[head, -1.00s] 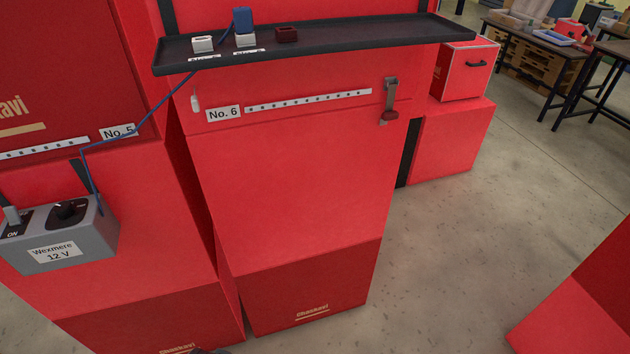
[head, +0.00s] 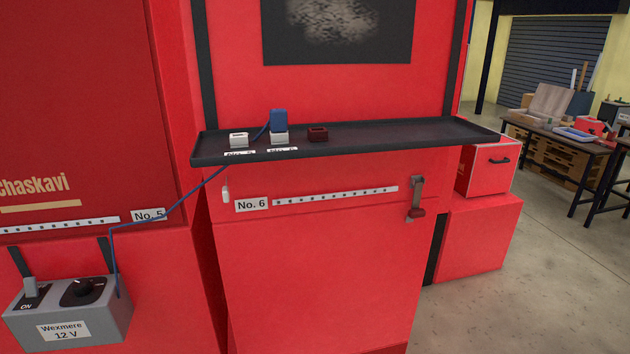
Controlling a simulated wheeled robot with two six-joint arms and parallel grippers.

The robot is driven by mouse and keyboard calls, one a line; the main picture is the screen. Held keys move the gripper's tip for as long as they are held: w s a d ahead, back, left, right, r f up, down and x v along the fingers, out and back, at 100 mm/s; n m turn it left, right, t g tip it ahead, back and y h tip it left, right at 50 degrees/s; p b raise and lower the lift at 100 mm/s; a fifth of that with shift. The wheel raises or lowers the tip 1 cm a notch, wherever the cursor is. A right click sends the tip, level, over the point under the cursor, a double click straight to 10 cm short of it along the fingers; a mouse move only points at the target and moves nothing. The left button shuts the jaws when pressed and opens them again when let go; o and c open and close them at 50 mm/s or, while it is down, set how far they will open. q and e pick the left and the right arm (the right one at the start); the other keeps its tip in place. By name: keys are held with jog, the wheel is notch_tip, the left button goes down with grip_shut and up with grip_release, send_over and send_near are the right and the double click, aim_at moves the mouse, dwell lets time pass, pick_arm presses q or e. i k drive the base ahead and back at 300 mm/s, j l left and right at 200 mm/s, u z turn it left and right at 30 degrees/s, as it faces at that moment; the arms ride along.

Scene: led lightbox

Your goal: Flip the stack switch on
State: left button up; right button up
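A grey box (head: 98,322) labelled "Wexmere 12 V" is fixed low on the red front at the left. A grey toggle switch (head: 29,288) stands up from its black plate, with the word "ON" in front of it. A black knob (head: 82,291) is beside the toggle. A blue cable (head: 165,216) runs from the box up to a blue plug (head: 278,120) on a white socket on the black shelf. Which control is called the stack switch is not labelled. Neither of my grippers is in view.
A grey lever with a red end (head: 417,200) hangs at the panel's right. Floor (head: 490,300) is clear at right.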

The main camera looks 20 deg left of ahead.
aim_at(30, 285)
jog(key=u, duration=2.05)
